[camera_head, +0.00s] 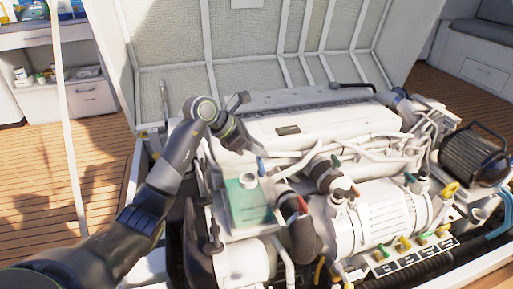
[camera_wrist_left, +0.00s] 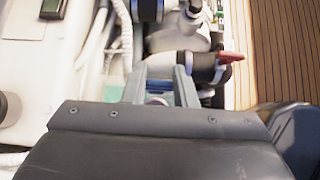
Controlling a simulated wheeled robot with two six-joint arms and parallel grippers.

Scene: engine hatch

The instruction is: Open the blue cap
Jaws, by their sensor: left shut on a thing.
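My left gripper (camera_head: 255,164) reaches down from the upper left over the teal tank (camera_head: 262,206) on the engine. A pale round cap (camera_head: 248,181) shows on top of the tank, right by the fingertips. In the left wrist view the fingers (camera_wrist_left: 158,88) are close together around a small pale bluish round thing (camera_wrist_left: 157,100), which looks like the cap. Its colour is hard to tell and the fingers hide most of it. A strip of the teal tank (camera_wrist_left: 115,91) shows to their left. My right gripper is not in view.
A red lever (camera_head: 302,204) on a dark hose stands close to the right of the tank. Other coloured levers, pipes and the white engine block (camera_head: 310,125) crowd around. The raised hatch lid (camera_head: 250,50) stands behind. Wooden floor (camera_head: 100,170) is at the left.

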